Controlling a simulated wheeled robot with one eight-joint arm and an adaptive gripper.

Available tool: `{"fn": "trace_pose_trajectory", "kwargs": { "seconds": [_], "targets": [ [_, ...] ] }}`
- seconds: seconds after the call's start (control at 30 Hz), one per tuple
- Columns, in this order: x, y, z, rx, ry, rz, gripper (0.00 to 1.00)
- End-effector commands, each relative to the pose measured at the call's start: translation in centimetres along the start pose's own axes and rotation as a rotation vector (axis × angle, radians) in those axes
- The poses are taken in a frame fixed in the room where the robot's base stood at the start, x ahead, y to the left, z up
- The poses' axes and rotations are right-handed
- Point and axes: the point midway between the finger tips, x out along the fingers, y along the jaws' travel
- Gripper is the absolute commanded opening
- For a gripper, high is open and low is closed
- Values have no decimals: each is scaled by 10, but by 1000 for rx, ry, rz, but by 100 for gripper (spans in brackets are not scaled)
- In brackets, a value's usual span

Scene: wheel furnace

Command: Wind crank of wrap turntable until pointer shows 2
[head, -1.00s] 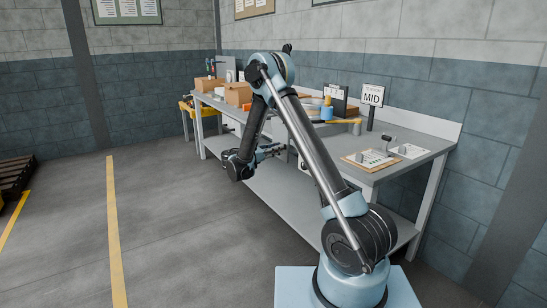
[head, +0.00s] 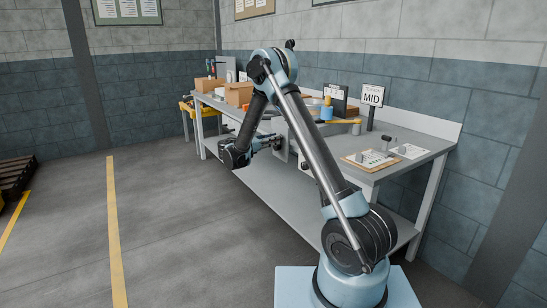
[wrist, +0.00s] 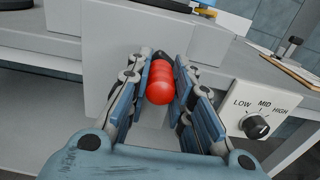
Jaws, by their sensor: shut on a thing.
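My gripper (wrist: 160,85) is shut on the crank's red rounded handle (wrist: 160,84) in the wrist view, with one blue-and-grey finger on each side. The handle stands in front of a plain light grey panel (wrist: 105,60) at the bench front. The crank's arm is hidden behind the handle and fingers. In the head view my gripper (head: 275,143) is at the bench's front edge, and the handle is too small to make out there. I cannot make out the turntable's pointer or its numbers in either view.
A dial box (wrist: 264,120) marked LOW, MID, HIGH sits right of my gripper. The floor left of the bench is open.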

Motion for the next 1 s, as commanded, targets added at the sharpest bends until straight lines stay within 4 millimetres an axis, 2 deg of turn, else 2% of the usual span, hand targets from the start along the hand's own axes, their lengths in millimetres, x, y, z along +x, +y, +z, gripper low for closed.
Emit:
{"fn": "trace_pose_trajectory", "kwargs": {
  "seconds": [0.23,0.67,1.0],
  "targets": [
    [1,24,5,-1,9,2,0],
    [1,27,7,0,9,1,0],
    [1,54,2,-1,9,0,0]
  ]
}}
